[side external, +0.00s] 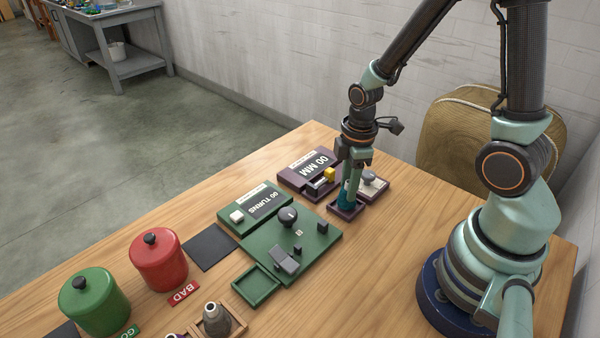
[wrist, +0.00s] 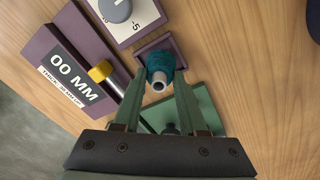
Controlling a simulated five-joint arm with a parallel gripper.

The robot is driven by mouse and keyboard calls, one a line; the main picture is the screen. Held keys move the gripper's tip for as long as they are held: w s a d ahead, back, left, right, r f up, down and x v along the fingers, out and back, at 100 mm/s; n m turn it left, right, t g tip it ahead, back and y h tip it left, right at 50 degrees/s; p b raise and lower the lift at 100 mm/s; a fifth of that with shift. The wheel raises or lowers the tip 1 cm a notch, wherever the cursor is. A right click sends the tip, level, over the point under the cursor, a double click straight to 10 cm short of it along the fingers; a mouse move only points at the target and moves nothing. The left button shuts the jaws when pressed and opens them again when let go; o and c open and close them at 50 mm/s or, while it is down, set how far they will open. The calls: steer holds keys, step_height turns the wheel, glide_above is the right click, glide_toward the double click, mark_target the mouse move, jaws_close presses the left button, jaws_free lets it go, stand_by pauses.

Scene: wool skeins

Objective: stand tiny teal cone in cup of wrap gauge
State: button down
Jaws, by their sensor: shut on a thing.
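The tiny teal cone (wrist: 160,62) is upright between my gripper's fingers, its pale hollow tip towards the wrist camera. My gripper (side external: 350,182) is shut on it; the fingers also show in the wrist view (wrist: 160,78). The cone shows teal below the fingers in the side view (side external: 345,194). The wrap gauge (side external: 305,166) is purple with a 00 MM display (wrist: 72,72) and a yellow part (wrist: 101,71). Its square purple cup (wrist: 148,47) lies directly under the cone (side external: 357,213). The cone's base is at or inside the cup; I cannot tell whether it touches the floor.
A white panel with a grey knob (side external: 370,178) stands close beside the cup. A green turns counter (side external: 315,246) with a green tray (side external: 240,288) lies to the left. Red (side external: 158,262) and green (side external: 92,302) jars stand further left. Bare wood lies right of the cup.

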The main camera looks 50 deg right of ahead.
steer(key=shift+f, duration=0.15)
stand_by(0.4)
jaws_free()
stand_by(0.4)
steer(key=shift+r, duration=3.75)
steer(key=shift+r, duration=0.1)
steer(key=shift+w+a+r+m, duration=0.1)
steer(key=shift+a+r+m, duration=0.05)
steer(key=shift+r+m, duration=0.2)
steer(key=a+r+m+t, duration=0.1)
steer(key=r+m+t, duration=0.1)
steer(key=r+m, duration=0.3)
steer(key=s+a+r+m+t, duration=0.1)
steer(key=a+r+m+t, duration=0.1)
steer(key=r+m, duration=0.3)
step_height(320, 180, up, 2)
steer(key=shift+s+a+r+t, duration=0.1)
steer(key=shift+s+a+t, duration=0.2)
steer(key=shift+t, duration=0.2)
